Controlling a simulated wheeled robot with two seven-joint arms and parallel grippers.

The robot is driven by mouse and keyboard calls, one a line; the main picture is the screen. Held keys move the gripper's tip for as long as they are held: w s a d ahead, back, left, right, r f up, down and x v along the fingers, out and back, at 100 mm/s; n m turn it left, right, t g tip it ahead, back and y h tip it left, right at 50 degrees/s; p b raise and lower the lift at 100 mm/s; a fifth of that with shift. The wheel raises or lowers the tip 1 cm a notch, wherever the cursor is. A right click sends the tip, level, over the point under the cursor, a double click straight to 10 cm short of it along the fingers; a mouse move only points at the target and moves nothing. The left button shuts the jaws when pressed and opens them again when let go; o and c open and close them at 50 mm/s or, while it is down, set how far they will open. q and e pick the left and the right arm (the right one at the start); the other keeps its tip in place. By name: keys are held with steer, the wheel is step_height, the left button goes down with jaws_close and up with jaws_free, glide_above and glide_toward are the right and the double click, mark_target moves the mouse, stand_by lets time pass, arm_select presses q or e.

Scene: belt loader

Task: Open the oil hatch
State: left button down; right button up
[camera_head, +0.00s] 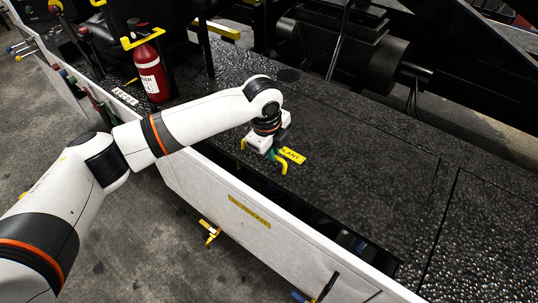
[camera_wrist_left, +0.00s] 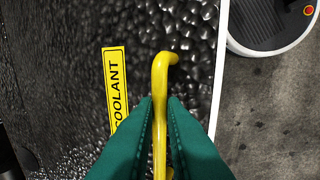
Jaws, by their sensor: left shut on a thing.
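My left gripper (camera_head: 276,154) is over the black textured deck. In the left wrist view its green fingers (camera_wrist_left: 161,105) are shut around the yellow bent handle (camera_wrist_left: 160,75). The handle (camera_head: 282,167) also shows in the head view, just below the fingers. A yellow label (camera_wrist_left: 119,88) reading COOLANT lies beside the handle; it also shows in the head view (camera_head: 293,155). I can read no oil label. The black panel (camera_head: 345,170) under the handle looks flat; I cannot tell if it is raised. My right gripper is not in view.
A white side wall (camera_head: 270,235) with a yellow label (camera_head: 249,211) runs along the deck's front. A dark gap shows behind its lower right part. A red extinguisher (camera_head: 152,74) stands at the back left. Dark machinery (camera_head: 345,50) is behind the deck.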

arm_select(q)
steer(key=w+d+r+p, duration=0.2)
steer(key=w+r+p, duration=0.1)
steer(key=r, duration=0.5)
steer(key=w+d+r+p, duration=0.3)
steer(key=w+r+p, duration=0.1)
steer(key=r, duration=0.4)
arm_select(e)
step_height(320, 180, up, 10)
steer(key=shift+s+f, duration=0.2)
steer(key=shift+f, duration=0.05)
arm_select(q)
steer(key=shift+w, duration=0.1)
